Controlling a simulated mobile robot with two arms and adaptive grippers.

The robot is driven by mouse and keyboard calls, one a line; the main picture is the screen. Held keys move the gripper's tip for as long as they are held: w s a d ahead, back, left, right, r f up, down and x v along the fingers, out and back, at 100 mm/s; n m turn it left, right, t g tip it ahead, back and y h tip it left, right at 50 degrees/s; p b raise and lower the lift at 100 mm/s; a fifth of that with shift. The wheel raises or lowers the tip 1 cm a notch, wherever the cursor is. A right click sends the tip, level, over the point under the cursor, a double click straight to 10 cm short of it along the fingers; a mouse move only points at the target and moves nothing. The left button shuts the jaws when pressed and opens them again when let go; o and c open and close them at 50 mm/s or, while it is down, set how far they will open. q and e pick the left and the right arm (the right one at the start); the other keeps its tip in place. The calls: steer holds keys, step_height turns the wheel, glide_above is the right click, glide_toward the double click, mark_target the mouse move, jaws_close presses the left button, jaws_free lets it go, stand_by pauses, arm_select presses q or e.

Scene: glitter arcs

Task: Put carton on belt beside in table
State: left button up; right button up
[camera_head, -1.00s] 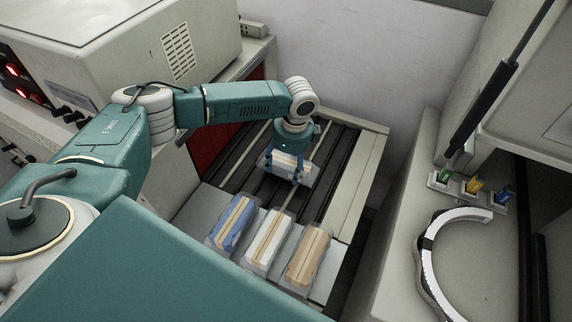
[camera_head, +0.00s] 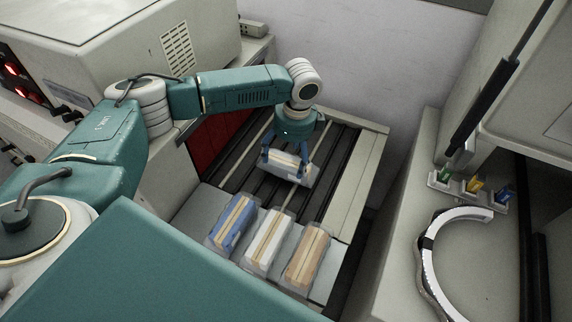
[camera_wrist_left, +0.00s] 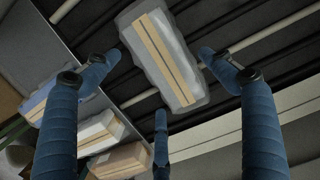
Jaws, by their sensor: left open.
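A pale wrapped carton (camera_head: 291,173) with tan stripes lies on the dark slatted belt (camera_head: 325,150). My left gripper (camera_head: 285,157) is just above it, its blue fingers spread. In the left wrist view the carton (camera_wrist_left: 160,58) lies beyond the open fingertips (camera_wrist_left: 158,65), with dark belt visible around it. No finger is seen gripping it. A grey table (camera_head: 190,212) stands at the near end of the belt. My right gripper is not in view.
A blue carton (camera_head: 232,222), a white carton (camera_head: 267,240) and a tan carton (camera_head: 306,254) lie in a row on the grey table. A pale rail (camera_head: 362,165) edges the belt. A machine housing (camera_head: 150,40) stands left; a cabinet with a white ring (camera_head: 428,265) stands right.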

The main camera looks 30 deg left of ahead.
mark_target(290, 166)
arm_select(q)
step_height(290, 166, up, 8)
steer(key=d, duration=0.1)
steer(key=shift+f+b, duration=0.15)
steer(key=shift+b, duration=0.15)
